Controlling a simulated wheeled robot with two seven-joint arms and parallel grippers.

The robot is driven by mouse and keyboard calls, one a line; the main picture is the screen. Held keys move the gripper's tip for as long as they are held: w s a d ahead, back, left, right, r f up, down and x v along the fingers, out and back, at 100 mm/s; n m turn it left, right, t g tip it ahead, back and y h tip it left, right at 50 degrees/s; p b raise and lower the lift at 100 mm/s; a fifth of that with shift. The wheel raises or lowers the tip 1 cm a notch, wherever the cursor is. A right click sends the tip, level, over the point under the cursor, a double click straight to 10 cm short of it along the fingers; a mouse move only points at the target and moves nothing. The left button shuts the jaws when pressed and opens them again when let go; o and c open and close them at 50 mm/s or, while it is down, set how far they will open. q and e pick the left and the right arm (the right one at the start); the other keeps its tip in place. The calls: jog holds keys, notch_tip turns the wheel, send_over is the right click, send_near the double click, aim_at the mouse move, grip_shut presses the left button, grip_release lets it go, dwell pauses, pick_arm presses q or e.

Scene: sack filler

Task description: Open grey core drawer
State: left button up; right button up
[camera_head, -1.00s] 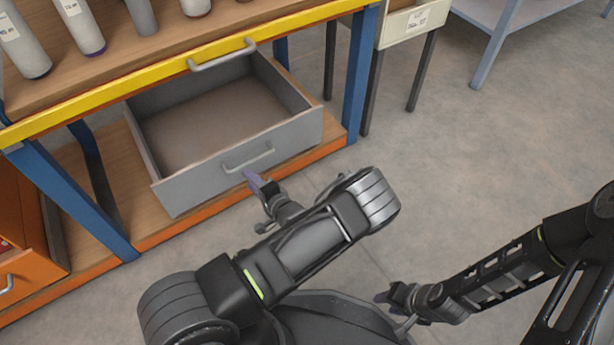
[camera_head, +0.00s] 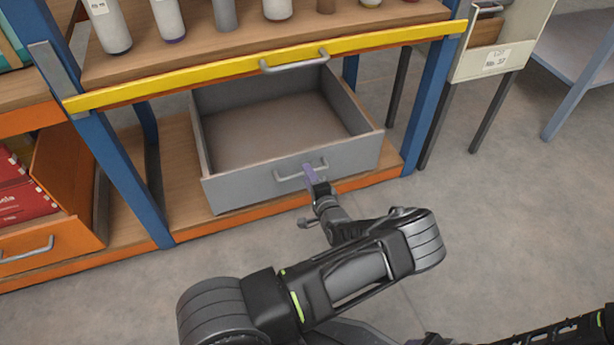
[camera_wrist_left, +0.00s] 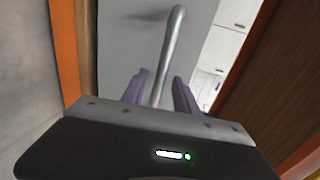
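The grey drawer (camera_head: 235,189) stands pulled out under the workbench, and its inside looks empty. Its bar handle (camera_head: 287,178) is on the front face. My left gripper (camera_head: 311,174) is at this handle, with its purple fingers over the handle's right part. In the left wrist view, the handle (camera_wrist_left: 170,50) runs between the two purple fingers (camera_wrist_left: 159,92). The fingers are apart, with a gap visible beside the bar. My right arm shows only at the bottom right edge of the head view; its fingers are out of frame.
Above is a yellow-edged drawer front (camera_head: 225,66) with its own handle, below a worktop with several bottles. An orange drawer (camera_head: 65,240) with red boxes stands open at the left. Blue posts (camera_head: 433,100) flank the grey drawer. The floor (camera_head: 510,220) at the right is clear.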

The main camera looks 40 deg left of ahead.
pick_arm(q)
jog(key=shift+x, duration=1)
jog(key=shift+c, duration=0.4)
grip_shut()
